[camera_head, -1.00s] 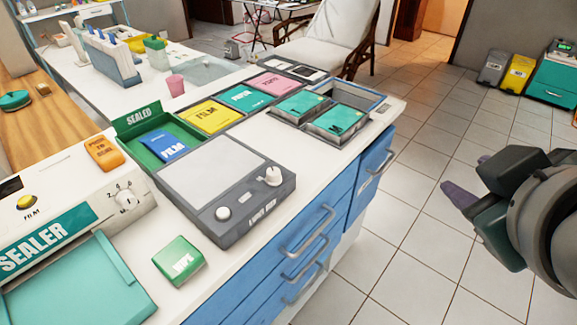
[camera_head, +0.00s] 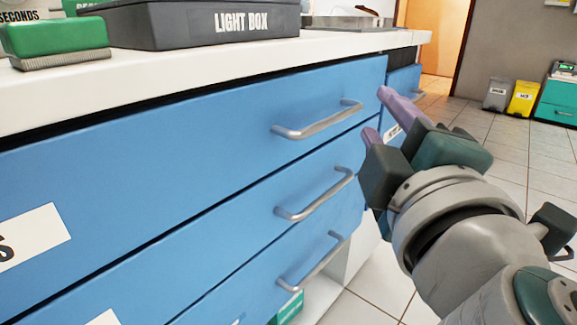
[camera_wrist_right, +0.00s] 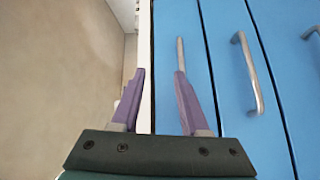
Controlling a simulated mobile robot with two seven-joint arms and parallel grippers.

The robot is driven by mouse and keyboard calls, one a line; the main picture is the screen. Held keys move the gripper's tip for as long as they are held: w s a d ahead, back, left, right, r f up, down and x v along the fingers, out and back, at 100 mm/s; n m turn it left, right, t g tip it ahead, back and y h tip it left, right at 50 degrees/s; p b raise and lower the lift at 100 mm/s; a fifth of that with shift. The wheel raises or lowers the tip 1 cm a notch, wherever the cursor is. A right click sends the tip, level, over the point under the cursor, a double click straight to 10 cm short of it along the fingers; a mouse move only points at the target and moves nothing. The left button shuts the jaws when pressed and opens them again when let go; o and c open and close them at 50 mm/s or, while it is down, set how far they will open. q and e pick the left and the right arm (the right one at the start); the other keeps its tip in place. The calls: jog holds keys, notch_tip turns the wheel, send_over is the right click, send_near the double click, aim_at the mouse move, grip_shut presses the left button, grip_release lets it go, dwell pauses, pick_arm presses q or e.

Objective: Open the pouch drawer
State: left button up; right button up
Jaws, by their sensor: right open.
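The blue cabinet has stacked drawers with silver bar handles. The top drawer (camera_head: 200,125) has a handle (camera_head: 318,120), and the drawers below have a middle handle (camera_head: 315,195) and a lower handle (camera_head: 312,263). White labels on the left are cut off, so I cannot tell which drawer is the pouch drawer. My right gripper (camera_head: 378,115) is open and empty, right of the top handle near the cabinet's corner. In the right wrist view its fingers (camera_wrist_right: 157,100) are spread before the blue fronts, with one handle (camera_wrist_right: 248,75) to the right. My left gripper is not in view.
The white countertop (camera_head: 200,68) overhangs the drawers and carries the light box (camera_head: 200,25) and a green block (camera_head: 55,37). Another blue drawer front (camera_head: 403,80) lies beyond my right gripper, partly hidden. Tiled floor (camera_head: 510,150) is free at right, before the bins (camera_head: 522,97).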

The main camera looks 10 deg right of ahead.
jog(key=n+y+b, duration=0.1)
jog(key=n+b, duration=0.1)
jog(key=b, duration=0.1)
send_near(338, 120)
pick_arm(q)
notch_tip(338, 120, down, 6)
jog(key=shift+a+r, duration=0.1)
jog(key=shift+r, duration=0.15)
pick_arm(e)
jog(key=shift+t, duration=0.5)
jog(key=x, duration=0.7)
jog(key=f+x, duration=0.1)
jog(key=x, duration=0.3)
jog(key=shift+c, duration=0.3)
grip_shut()
